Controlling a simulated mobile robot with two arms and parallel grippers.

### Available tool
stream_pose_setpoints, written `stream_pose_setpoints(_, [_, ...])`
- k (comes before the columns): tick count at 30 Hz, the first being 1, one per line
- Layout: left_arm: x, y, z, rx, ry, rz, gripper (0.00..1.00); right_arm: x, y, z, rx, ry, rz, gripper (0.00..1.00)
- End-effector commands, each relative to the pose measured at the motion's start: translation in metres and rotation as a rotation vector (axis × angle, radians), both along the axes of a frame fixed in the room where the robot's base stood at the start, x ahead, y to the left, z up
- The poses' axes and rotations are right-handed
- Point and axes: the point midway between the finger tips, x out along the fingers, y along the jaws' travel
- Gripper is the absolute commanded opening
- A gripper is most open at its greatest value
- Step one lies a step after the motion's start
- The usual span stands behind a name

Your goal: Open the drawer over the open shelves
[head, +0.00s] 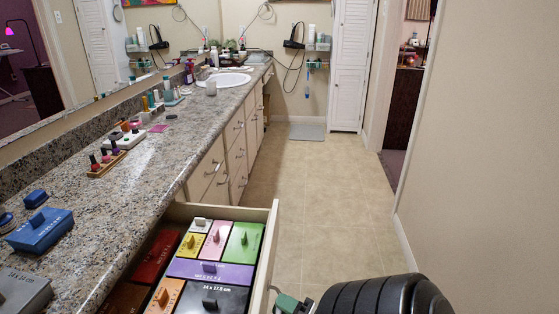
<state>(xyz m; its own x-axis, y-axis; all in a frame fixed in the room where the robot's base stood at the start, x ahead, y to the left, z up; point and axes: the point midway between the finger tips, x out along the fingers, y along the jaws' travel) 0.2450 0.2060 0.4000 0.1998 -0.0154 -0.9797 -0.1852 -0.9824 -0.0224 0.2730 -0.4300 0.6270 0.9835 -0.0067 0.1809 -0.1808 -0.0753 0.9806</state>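A cream drawer (272,232) at the bottom centre is pulled out from under the granite counter. Its front panel faces right, over the floor. Inside are several lidded boxes with knobs, among them a green one (243,243), a purple one (210,271) and a red one (157,255). My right gripper (289,303) shows in part at the bottom edge, close to the outer face of the drawer front. Its fingers are too small and cut off to tell whether they hold the handle. My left gripper is out of view. No open shelves show below the drawer.
The granite counter (150,185) runs along the left with bottles, a blue box (40,230), a grey box (22,292) and a sink (222,80). Shut drawers and doors (213,172) line its front. The tiled floor (325,190) is clear up to the right wall (480,150).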

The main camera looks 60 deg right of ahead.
Motion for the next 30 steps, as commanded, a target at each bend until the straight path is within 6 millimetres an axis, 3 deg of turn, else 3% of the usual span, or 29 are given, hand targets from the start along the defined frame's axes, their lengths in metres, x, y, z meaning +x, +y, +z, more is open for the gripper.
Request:
stream_pose_setpoints(9, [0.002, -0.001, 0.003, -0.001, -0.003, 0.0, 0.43, -0.063, 0.0, -0.013, 0.001, 0.006, -0.002, 0.26])
stream_pose_setpoints(15, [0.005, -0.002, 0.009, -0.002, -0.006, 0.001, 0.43, -0.089, 0.0, -0.017, 0.001, 0.004, -0.001, 0.26])
stream_pose_setpoints(30, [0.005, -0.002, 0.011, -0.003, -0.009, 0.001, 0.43, -0.096, 0.001, -0.018, 0.0, 0.003, -0.001, 0.26])
